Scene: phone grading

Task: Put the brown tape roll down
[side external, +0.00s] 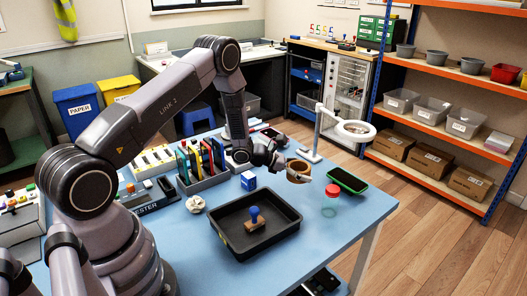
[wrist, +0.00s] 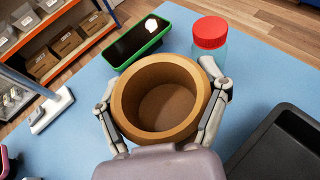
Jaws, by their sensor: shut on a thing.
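The brown tape roll (side external: 299,169) is held in my gripper (side external: 297,176), which is to the right of the black tray in the side view and behind it. In the wrist view the tape roll (wrist: 161,97) sits between the two fingers of my gripper (wrist: 162,110), its open hole facing the camera. The fingers touch its left and right sides. The roll appears to be above the blue table (side external: 345,225), but the gap beneath it is hidden.
A green-edged phone (side external: 347,181) and a red-lidded jar (side external: 330,190) stand close to the roll. The black tray (side external: 283,237) holds a blue-handled stamp (side external: 254,217). A white lamp (side external: 318,140) stands behind. Blue table shows bare right of the tray.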

